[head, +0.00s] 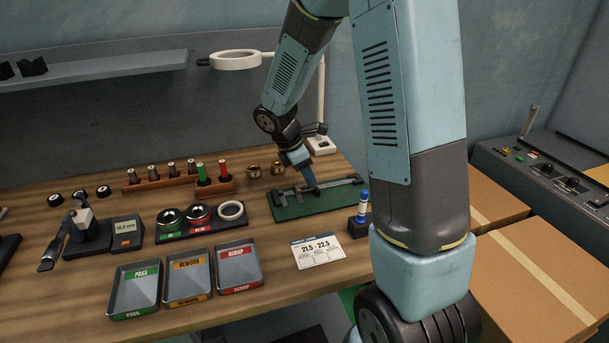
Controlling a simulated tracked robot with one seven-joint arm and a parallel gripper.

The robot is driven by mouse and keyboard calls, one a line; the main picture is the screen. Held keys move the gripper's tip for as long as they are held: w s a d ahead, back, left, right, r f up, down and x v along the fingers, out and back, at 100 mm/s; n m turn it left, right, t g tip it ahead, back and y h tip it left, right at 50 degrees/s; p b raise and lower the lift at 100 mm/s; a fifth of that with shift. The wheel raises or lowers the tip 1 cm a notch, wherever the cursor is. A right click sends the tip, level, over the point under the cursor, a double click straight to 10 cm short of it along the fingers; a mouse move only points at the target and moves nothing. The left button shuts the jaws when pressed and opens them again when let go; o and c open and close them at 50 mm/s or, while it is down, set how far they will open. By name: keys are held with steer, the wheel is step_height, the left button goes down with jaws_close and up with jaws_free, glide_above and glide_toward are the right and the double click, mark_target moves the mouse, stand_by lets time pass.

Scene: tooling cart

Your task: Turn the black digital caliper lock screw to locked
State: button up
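The black digital caliper (345,183) lies on a green mat (290,211) toward the right of the wooden bench. My gripper (310,187) points down at the caliper's middle and covers part of it. The lock screw cannot be made out; it is too small or hidden by my gripper. I cannot tell whether the fingers touch the caliper or how far apart they are.
A blue marker (363,203) stands in a black holder right of the mat. A white card (318,250) lies in front. A lamp (236,60) rises behind. Pass, rework and scrap trays (239,284) sit front left. Brass rings (277,168) lie behind the mat.

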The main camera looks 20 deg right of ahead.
steer(key=shift+f, duration=0.15)
jaws_close()
stand_by(0.4)
